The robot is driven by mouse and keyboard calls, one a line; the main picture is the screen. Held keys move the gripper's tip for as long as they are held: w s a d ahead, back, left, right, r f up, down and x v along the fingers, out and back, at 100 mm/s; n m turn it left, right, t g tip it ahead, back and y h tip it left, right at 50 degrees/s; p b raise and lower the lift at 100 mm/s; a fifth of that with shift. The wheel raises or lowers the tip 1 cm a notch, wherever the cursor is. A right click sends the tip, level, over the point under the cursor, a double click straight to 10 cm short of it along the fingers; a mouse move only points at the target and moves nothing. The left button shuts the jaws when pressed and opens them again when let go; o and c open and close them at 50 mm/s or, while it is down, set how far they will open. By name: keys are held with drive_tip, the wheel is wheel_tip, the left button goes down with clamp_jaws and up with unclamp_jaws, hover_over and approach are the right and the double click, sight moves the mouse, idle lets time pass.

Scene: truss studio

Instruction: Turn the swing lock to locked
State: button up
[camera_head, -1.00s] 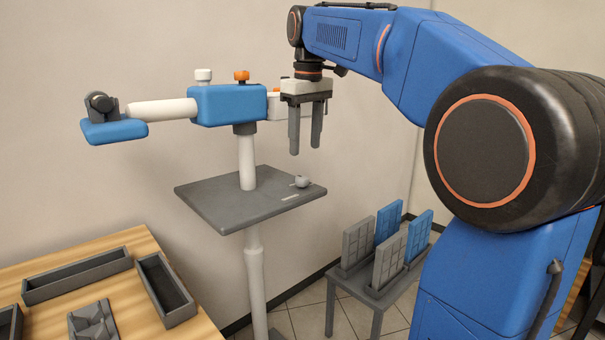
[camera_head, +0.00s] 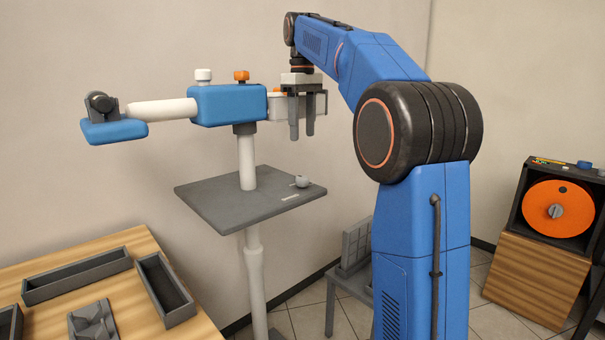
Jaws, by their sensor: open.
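A blue block (camera_head: 228,105) sits on top of a white post (camera_head: 247,162). It carries a white knob (camera_head: 204,76) and an orange knob (camera_head: 241,76). A small grey knob (camera_head: 302,181) sits beside white marks on a dark grey plate (camera_head: 235,203) around the post. None of the knobs has a readable label, so I cannot tell which is the swing lock. My gripper (camera_head: 301,130) is open and empty, pointing down above the plate, right of the blue block. Its fingers partly hide a pale box at the block's right end.
A white arm (camera_head: 162,110) and blue pad (camera_head: 114,132) extend left. A wooden table (camera_head: 115,242) with dark trays (camera_head: 77,276) stands at lower left. A black cabinet with an orange disc (camera_head: 545,207) is at right. A grey panel rack (camera_head: 352,292) is partly behind my arm.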

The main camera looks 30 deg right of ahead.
sight(303, 177)
wheel_tip(303, 177, down, 14)
drive_tip(key=shift+r, duration=0.25)
idle(0.3)
drive_tip(key=c, duration=1.1)
